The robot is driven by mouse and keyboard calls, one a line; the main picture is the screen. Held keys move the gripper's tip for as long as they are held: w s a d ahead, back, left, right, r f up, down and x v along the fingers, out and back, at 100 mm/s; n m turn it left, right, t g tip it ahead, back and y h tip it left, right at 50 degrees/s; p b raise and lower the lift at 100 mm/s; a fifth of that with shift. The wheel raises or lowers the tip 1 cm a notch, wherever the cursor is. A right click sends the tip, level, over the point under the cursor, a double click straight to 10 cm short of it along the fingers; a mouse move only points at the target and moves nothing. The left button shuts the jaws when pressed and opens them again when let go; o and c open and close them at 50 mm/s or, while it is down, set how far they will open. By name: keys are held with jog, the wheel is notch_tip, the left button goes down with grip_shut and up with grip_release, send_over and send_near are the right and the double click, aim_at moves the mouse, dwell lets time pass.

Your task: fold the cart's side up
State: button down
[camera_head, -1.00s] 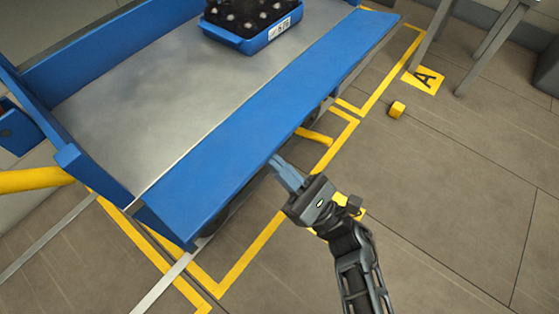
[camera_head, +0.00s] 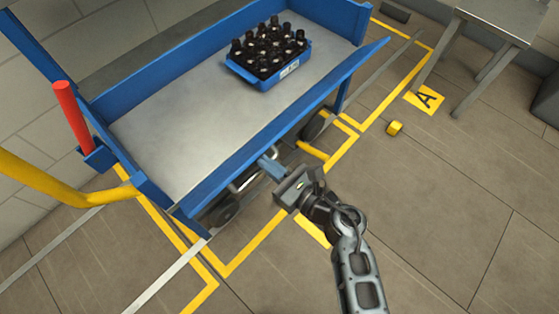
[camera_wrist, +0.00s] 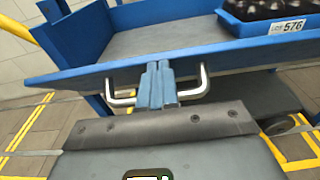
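The cart (camera_head: 190,110) has a grey deck and blue walls. Its near blue side (camera_head: 290,120) leans outward, partly raised, with its far end standing out from the corner post. In the wrist view the side (camera_wrist: 85,80) runs across the picture with a silver bar handle (camera_wrist: 204,84) on its outer face. My gripper (camera_head: 268,166) is at the middle of this side, on its outer face. In the wrist view its blue fingers (camera_wrist: 156,78) are close together over the middle of the handle, which they hide; they appear closed on it.
A yellow rail (camera_head: 60,188) and a red post (camera_head: 72,115) are at the left. A grey table (camera_head: 500,22) stands at upper right. The floor at right is mostly clear.

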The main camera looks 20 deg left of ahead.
aim_at(257, 154)
jog(key=a+r+h+p, duration=0.1)
jog(key=r+p, duration=0.1)
jog(key=p, duration=0.2)
jog(key=w+a+r+g+h+p, duration=0.1)
jog(key=a+r+h+p, duration=0.1)
jog(key=p, duration=0.3)
jog(key=shift+w+a+r+h+p, duration=0.1)
jog(key=shift+a+r+h+p, duration=0.05)
jog(key=shift+a+h+p, duration=0.15)
jog(key=shift+w+a+r+p, duration=0.2)
jog(key=shift+a+p, duration=0.2)
jog(key=shift+p, duration=0.1)
jog(key=shift+w+a+r+p, duration=0.15)
jog(key=shift+a+r+p, duration=0.05)
jog(key=shift+a+p, duration=0.25)
jog(key=shift+w+a+r+p, duration=0.15)
jog(key=shift+w+a+r, duration=0.05)
jog(key=shift+a, duration=0.4)
jog(key=shift+w+a+r+p, duration=0.1)
jog(key=shift+w+a+r, duration=0.15)
jog(key=shift+a, duration=0.3)
jog(key=shift+w+a+r+p, duration=0.15)
jog(key=shift+w+a, duration=0.05)
jog(key=shift+a, duration=0.4)
